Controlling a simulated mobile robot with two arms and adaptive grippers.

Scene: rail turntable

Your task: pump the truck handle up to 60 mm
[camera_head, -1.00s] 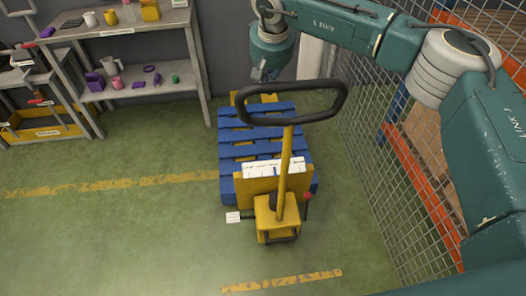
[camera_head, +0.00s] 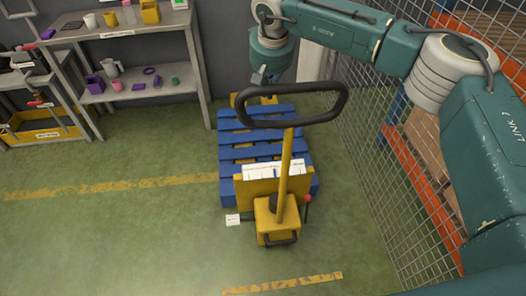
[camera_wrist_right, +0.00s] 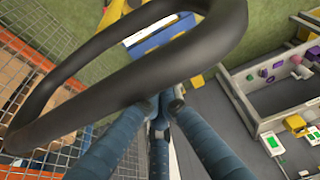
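The yellow pallet truck (camera_head: 277,221) stands at the front of a blue pallet (camera_head: 240,137). Its yellow shaft (camera_head: 285,170) rises to the black handle loop (camera_head: 310,120). My right gripper (camera_head: 264,78) is at the loop's far left bar, pointing down. In the right wrist view, the loop (camera_wrist_right: 110,85) crosses close in front of the camera. The blue fingers of my right gripper (camera_wrist_right: 162,106) come together just beside the bar. I cannot tell whether they are closed on it. A small white plate (camera_head: 232,220) sits low beside the truck's left side. My left gripper is out of view.
A wire-mesh fence (camera_head: 385,190) with orange racking (camera_head: 410,170) runs along the right. A grey shelf unit (camera_head: 140,93) with small objects stands at the back left. The green floor (camera_head: 110,235) on the left is clear.

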